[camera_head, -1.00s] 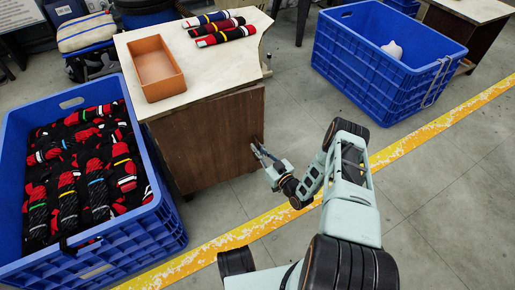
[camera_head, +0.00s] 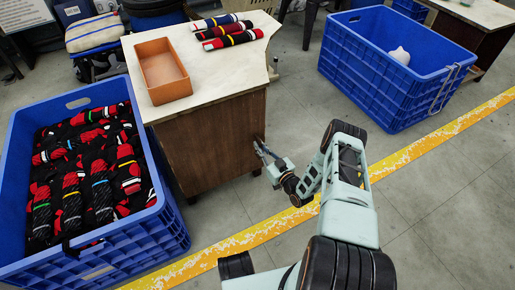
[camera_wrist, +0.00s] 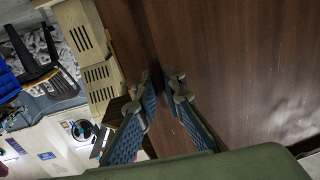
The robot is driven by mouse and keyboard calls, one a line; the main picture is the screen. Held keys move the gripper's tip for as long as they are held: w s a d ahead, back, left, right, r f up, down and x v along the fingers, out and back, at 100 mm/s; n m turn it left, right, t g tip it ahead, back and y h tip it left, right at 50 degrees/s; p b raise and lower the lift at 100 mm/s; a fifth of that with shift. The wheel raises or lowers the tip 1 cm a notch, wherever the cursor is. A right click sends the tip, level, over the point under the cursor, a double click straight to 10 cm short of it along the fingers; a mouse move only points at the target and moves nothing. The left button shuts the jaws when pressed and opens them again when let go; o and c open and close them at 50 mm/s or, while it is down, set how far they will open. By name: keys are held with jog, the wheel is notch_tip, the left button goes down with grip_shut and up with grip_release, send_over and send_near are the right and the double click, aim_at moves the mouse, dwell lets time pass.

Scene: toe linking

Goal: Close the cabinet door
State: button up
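The brown wooden cabinet (camera_head: 170,113) with a pale top stands left of centre in the head view. Its dark brown front panel, the door (camera_head: 215,145), faces me and looks nearly flush; any small gap is too small to tell. My gripper (camera_head: 259,147) is at the door's right edge, about mid-height. In the wrist view, the gripper (camera_wrist: 159,76) has its two blue-padded fingers apart, with nothing clearly held. The brown door surface (camera_wrist: 240,60) fills the right side, and a dark vertical seam lies ahead of the fingertips. Whether they touch the wood cannot be told.
A blue crate (camera_head: 128,245) full of dark knitted items stands close on the cabinet's left. Another blue crate (camera_head: 385,85) stands back right. An orange tray (camera_head: 160,72) and rolled knits (camera_head: 230,38) lie on the top. Floor right of the cabinet is free.

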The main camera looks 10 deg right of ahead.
jog(key=o, duration=0.4)
jog(key=shift+o, duration=0.2)
jog(key=shift+s, duration=0.1)
jog(key=v, duration=0.7)
jog(key=shift+s, duration=0.25)
jog(key=shift+d, duration=0.15)
